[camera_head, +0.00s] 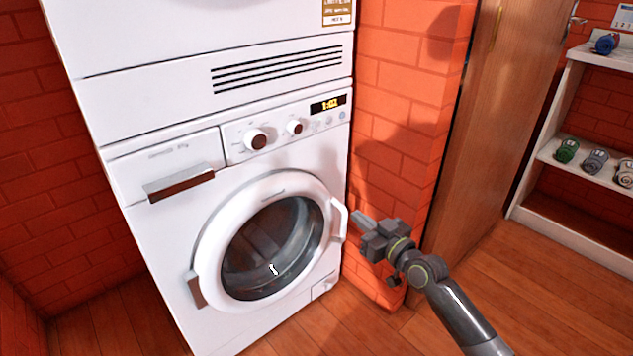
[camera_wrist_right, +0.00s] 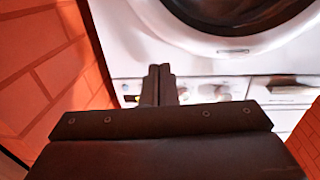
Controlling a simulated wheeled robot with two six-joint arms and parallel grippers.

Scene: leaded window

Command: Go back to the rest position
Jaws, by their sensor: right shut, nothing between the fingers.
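My right gripper (camera_head: 358,217) is beside the washing machine (camera_head: 170,245), just right of the white handle (camera_head: 340,220) on its round door. The jaws are shut and empty. In the right wrist view the shut fingers (camera_wrist_right: 159,75) point toward the machine's front, with the control panel and part of the round door (camera_wrist_right: 215,45) beyond them. In the head view the round door (camera_head: 212,225) looks closed, and a small white item (camera_head: 273,269) shows at its dark glass. Whether the fingers touch the handle cannot be told. My left gripper is not in view.
An orange brick wall (camera_head: 395,130) stands right of the machine, close to my right arm. The wooden floor (camera_head: 480,275) is clear on the right.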

